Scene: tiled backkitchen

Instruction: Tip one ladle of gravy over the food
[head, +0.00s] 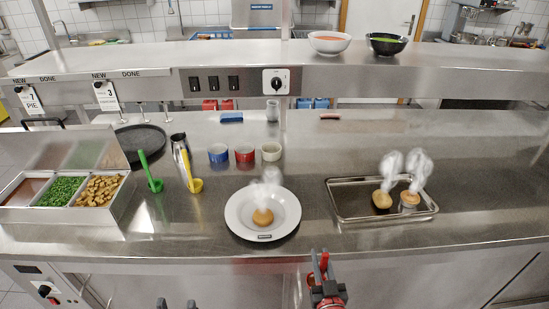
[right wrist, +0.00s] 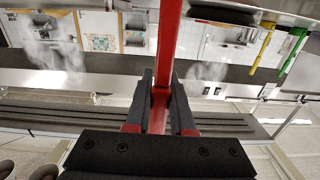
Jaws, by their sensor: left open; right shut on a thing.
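A white plate (head: 236,214) holds a small round golden food item (head: 263,217) that steams, at the counter's front middle. A steel container (head: 122,207) at the left has three compartments: brown gravy (head: 24,191), peas (head: 62,190) and golden chunks (head: 100,190). My right gripper (head: 323,273) is just right of and in front of the plate, shut on a red handle (right wrist: 165,60), which runs up between its fingers in the right wrist view. No ladle bowl shows on it. My left gripper (head: 176,304) is open and empty at the bottom edge, in front of the counter.
A green ladle (head: 144,165) and a yellow ladle (head: 187,170) stand beside a steel flask (head: 179,150). A metal tray (head: 345,214) at the right holds two steaming items. Blue, red and white cups (head: 245,154) stand behind the plate. A shelf (head: 430,60) spans the back.

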